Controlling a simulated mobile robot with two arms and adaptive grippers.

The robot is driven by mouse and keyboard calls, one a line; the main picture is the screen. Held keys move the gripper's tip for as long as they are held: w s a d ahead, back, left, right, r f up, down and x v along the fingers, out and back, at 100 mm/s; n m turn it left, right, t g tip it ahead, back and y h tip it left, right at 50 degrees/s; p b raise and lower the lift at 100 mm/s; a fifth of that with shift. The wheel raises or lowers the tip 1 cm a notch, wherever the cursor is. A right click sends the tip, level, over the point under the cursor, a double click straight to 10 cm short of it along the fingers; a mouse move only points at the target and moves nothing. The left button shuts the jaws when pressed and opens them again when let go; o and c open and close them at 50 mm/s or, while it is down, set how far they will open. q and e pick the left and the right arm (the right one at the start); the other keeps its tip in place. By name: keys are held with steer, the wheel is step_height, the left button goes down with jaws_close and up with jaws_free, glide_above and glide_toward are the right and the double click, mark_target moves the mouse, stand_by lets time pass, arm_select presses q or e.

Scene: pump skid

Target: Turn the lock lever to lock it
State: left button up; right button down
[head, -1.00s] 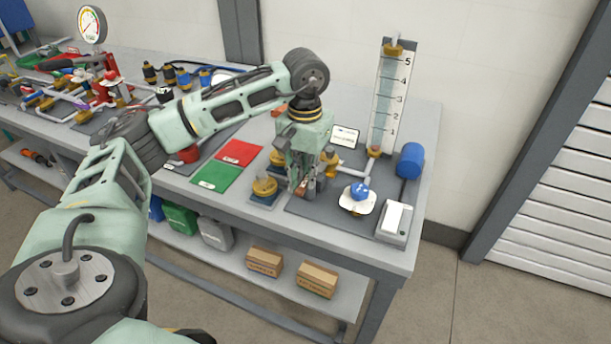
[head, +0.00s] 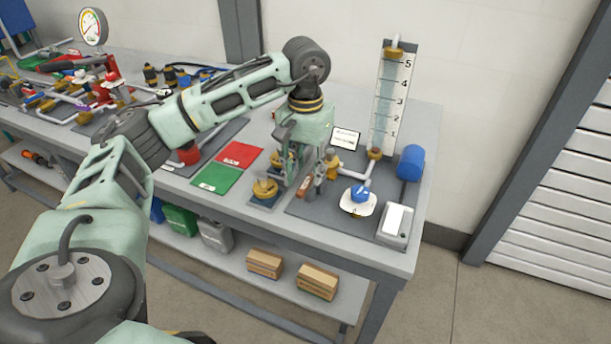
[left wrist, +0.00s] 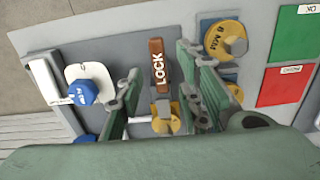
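The lock lever (left wrist: 157,67) is a reddish-brown bar marked LOCK. It lies lengthwise up the left wrist view, above a brass valve body (left wrist: 166,122) on a pale pipe. In the head view a small part of the lever (head: 304,188) shows beside the fingers; the rest is hidden. My left gripper (head: 299,184) reaches down over the pump skid's grey plate. In the left wrist view my left gripper (left wrist: 157,62) is open, one finger on each side of the lever, with visible gaps. I cannot tell its height above the lever. My right gripper is not in view.
A brass knob (head: 264,188) stands left of the gripper. A blue knob on a white plate (head: 358,200), a white-topped switch box (head: 394,222) and a sight gauge (head: 390,100) stand to the right. Green (head: 216,178) and red (head: 240,153) cards lie left.

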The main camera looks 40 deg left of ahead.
mark_target(305, 183)
arm_select(q)
step_height(305, 183, up, 10)
steer(key=shift+f, duration=0.15)
steer(key=shift+s+f, duration=0.1)
stand_by(0.6)
